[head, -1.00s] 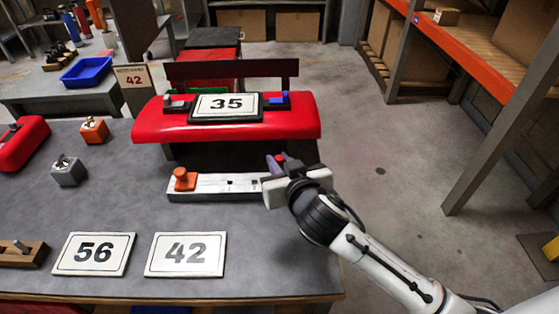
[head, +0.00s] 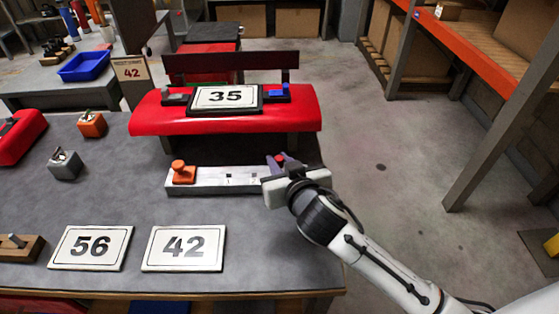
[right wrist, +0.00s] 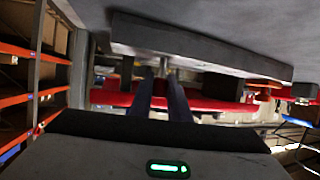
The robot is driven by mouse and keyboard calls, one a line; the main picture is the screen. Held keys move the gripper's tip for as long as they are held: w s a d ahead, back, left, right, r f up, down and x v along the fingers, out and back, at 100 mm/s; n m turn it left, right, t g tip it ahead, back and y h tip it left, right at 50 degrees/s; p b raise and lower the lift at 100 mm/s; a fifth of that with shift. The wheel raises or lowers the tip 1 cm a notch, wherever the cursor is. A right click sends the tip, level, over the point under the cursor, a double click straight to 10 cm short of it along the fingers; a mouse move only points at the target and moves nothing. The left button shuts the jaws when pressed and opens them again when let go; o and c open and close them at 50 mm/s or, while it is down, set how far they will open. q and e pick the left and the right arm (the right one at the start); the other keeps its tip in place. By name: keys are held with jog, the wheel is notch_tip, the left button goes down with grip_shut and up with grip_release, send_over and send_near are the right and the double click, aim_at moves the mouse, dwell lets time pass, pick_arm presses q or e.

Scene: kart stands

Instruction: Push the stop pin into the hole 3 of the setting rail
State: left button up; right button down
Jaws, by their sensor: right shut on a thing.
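The setting rail (head: 210,184) is a pale bar on the grey bench in front of the red kart stand. An orange knob (head: 183,172) stands at its left end, and small dark holes show along its top. My right gripper (head: 280,160) is at the rail's right part and hides the holes there, hole 3 among them. It is shut on the stop pin, whose red top (head: 281,158) shows between the fingers. In the right wrist view the pin's grey shank (right wrist: 163,67) meets the rail (right wrist: 200,47) between the fingertips; how deep it sits I cannot tell. My left gripper is out of view.
The red stand (head: 225,120) with a 35 plate (head: 226,97) is close behind the rail. Plates 56 (head: 90,248) and 42 (head: 184,248) lie in front. Orange (head: 92,125) and grey (head: 65,165) blocks stand left. Open floor lies right of the bench.

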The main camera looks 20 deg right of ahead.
jog(key=c, duration=1.6)
grip_release()
jog(key=v, duration=1)
jog(key=shift+s+r, duration=0.1)
jog(key=shift+s, duration=0.05)
